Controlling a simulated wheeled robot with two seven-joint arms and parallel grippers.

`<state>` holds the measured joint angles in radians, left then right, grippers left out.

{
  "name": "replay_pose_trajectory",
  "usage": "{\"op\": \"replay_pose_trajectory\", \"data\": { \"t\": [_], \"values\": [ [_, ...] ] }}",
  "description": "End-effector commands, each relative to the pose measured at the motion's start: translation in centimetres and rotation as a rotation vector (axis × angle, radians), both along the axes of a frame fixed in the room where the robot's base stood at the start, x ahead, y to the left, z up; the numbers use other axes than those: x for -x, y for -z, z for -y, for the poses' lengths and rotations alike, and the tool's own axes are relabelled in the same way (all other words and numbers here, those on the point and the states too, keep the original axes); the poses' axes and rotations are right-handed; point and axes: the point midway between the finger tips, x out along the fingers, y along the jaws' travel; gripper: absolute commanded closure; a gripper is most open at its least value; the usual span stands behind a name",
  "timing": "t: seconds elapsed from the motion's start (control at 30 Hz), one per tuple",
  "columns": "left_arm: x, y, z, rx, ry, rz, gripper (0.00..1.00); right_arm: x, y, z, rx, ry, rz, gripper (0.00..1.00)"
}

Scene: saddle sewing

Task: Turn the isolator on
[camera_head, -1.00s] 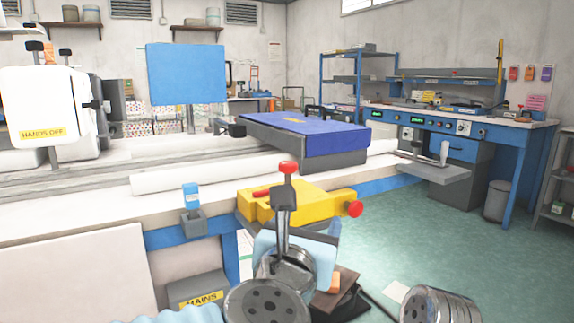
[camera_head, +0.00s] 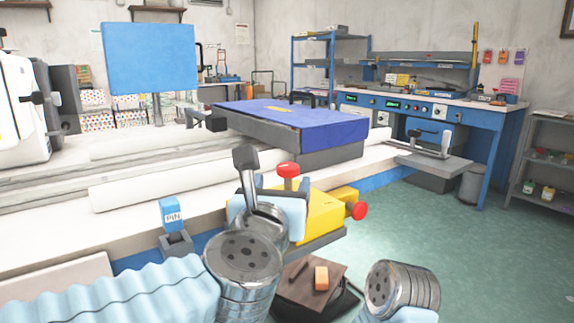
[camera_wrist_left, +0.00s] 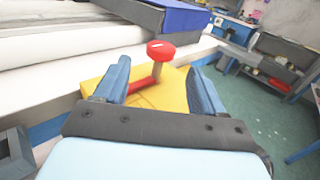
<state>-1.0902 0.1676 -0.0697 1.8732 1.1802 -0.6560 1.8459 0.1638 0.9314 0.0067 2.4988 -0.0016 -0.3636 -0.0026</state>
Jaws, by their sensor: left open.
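The isolator is not labelled in view; the yellow block (camera_head: 318,215) with red controls may be it. It sits at the table's front edge. A mushroom-shaped red knob (camera_head: 289,170) stands on its top and a second red knob (camera_head: 360,211) sticks out at its right end. In the left wrist view the upright red knob (camera_wrist_left: 161,50) on its stem and a red bar (camera_wrist_left: 140,86) show over the yellow top. My left gripper (camera_wrist_left: 160,85) is open, its blue fingers to either side of the stem in the picture; contact cannot be told. My right gripper is out of view.
A blue-topped grey box (camera_head: 300,125) lies on the table behind the yellow block. A small blue-capped switch box (camera_head: 174,225) is at the table edge to the left. A brown board (camera_head: 310,285) is below. Green floor (camera_head: 470,255) is clear to the right.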

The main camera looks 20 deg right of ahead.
Motion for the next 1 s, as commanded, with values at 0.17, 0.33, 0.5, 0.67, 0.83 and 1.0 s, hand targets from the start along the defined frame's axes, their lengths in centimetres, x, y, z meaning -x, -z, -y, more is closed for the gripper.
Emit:
{"op": "replay_pose_trajectory", "data": {
  "t": [0.17, 0.33, 0.5, 0.67, 0.83, 1.0],
  "values": [
    [-3.9, 0.0, 1.9, -0.004, -0.001, -0.001, 0.3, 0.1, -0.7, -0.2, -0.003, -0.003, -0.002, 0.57],
    [-6.7, -0.1, 3.2, -0.002, 0.0, 0.0, 0.3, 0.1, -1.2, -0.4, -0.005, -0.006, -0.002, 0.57],
    [-8.1, 0.0, 3.8, -0.001, 0.001, 0.0, 0.3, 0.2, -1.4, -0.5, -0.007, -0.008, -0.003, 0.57],
    [-8.4, 0.0, 3.9, -0.001, 0.001, 0.0, 0.3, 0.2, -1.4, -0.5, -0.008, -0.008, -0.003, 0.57],
    [-8.4, 0.0, 3.9, -0.001, 0.001, 0.0, 0.32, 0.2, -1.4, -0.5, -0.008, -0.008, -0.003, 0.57],
    [-8.3, 0.0, 3.9, -0.001, 0.001, 0.0, 0.58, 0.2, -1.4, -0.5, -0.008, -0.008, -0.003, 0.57]
  ]
}}
